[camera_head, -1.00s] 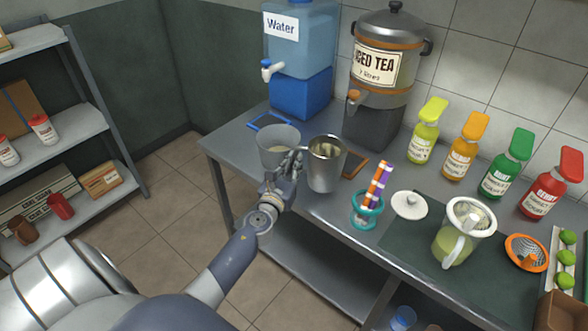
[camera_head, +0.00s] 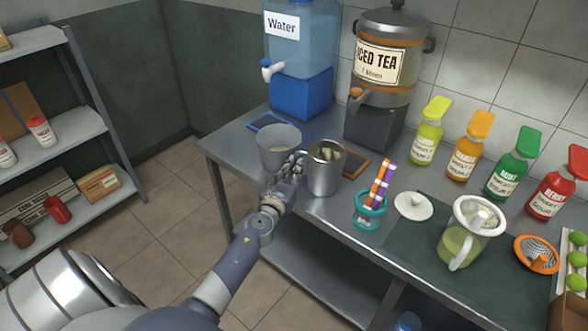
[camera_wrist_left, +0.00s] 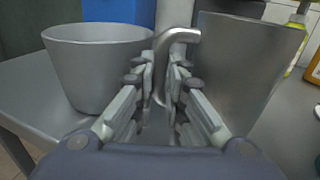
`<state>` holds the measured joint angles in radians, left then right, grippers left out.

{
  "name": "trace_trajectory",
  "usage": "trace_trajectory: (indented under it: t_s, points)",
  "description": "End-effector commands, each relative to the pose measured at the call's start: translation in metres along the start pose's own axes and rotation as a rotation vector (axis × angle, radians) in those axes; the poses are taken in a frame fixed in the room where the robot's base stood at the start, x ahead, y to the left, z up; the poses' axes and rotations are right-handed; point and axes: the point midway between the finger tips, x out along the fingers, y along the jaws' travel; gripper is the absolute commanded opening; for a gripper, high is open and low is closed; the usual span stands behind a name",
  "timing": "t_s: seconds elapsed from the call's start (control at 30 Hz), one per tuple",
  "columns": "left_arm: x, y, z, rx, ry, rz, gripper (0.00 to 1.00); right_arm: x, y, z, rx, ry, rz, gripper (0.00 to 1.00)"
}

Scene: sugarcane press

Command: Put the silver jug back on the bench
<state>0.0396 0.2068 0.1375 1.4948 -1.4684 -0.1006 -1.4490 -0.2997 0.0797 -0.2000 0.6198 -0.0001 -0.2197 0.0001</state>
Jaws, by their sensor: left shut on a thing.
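The silver jug (camera_head: 325,174) is upright over the front left part of the metal bench (camera_head: 232,143). I cannot tell whether its base touches the bench top. My left gripper (camera_head: 294,166) is shut on the jug's handle, on the jug's left side. In the left wrist view the fingers (camera_wrist_left: 161,84) close around the curved handle (camera_wrist_left: 180,36), and the jug's body (camera_wrist_left: 240,65) stands to the right, its base out of frame. My right gripper is not in view.
A grey bucket (camera_head: 279,148) stands just left of the jug. A blue-framed tray (camera_head: 268,121), a dark wood-edged pad (camera_head: 356,165), the iced tea urn (camera_head: 385,75) and a teal holder with striped sticks (camera_head: 370,211) are close by. A juice jug (camera_head: 458,243) stands further right.

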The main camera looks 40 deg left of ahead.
Motion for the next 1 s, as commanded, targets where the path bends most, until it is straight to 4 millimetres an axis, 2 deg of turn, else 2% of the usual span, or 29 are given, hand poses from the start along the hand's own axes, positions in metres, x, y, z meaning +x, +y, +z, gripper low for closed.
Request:
trace_trajectory:
  t_s: [0.03,0.07,0.13,0.6,0.77,1.0]
  points:
    - [0.000,0.000,-0.003,-0.001,-0.002,0.000,0.00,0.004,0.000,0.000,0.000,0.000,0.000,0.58]
    - [0.000,0.000,-0.003,0.000,0.000,0.000,0.16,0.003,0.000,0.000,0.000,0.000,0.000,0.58]
    - [0.000,0.000,-0.002,0.000,0.001,0.000,0.32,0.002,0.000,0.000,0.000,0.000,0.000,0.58]
    - [-0.002,0.000,0.003,0.000,0.002,0.000,0.32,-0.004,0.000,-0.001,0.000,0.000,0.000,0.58]
    - [-0.026,0.000,0.000,0.001,0.003,-0.001,0.32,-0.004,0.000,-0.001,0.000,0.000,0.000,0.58]
    - [-0.072,0.000,-0.001,0.001,0.004,-0.001,0.32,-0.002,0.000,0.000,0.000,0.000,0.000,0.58]
